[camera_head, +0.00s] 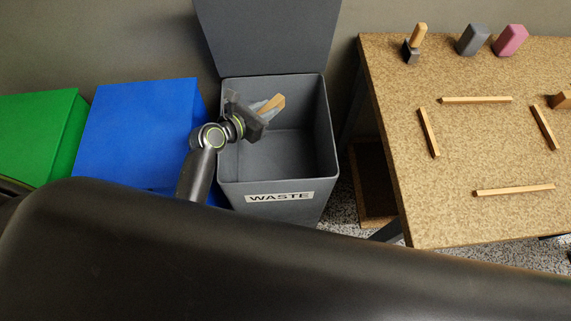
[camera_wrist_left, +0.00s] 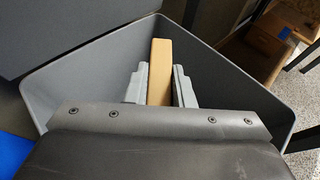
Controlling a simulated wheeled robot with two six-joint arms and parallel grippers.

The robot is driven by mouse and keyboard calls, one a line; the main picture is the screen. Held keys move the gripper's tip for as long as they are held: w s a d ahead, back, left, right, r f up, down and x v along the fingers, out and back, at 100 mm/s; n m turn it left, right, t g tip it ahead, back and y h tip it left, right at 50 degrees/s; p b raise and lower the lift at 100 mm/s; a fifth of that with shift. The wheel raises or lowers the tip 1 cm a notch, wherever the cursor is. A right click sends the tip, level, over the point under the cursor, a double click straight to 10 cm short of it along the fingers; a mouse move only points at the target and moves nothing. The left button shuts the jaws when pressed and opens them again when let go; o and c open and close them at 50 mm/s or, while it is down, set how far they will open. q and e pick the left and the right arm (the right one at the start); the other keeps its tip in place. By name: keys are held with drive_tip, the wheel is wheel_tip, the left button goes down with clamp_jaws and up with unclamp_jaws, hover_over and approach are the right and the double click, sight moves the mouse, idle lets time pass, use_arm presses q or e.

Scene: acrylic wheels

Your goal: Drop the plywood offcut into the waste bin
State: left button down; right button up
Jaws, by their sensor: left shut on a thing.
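The plywood offcut (camera_head: 276,103) is a small light-brown block. My left gripper (camera_head: 268,107) is shut on it and holds it over the open waste bin, near its left side. In the left wrist view the offcut (camera_wrist_left: 160,72) stands out between the two grey fingers of my left gripper (camera_wrist_left: 159,86), with the bin's inside around it. The waste bin (camera_head: 328,130) is grey, with its lid raised at the back and a WASTE label on its front. It also shows in the left wrist view (camera_wrist_left: 230,80). My right gripper is not in view.
A blue bin (camera_head: 140,125) and a green bin (camera_head: 38,125) stand left of the waste bin. A speckled workbench (camera_head: 470,145) stands on the right, bearing several wooden strips (camera_head: 476,100) and small blocks. The raised lid (camera_head: 268,35) rises behind the opening.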

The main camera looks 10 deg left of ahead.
use_arm(q)
drive_tip(key=c, duration=1.2)
unclamp_jaws()
drive_tip(key=shift+o, duration=0.2)
drive_tip(key=p+v, duration=0.2)
drive_tip(key=v, duration=1.5)
drive_tip(key=shift+s+a, duration=0.15)
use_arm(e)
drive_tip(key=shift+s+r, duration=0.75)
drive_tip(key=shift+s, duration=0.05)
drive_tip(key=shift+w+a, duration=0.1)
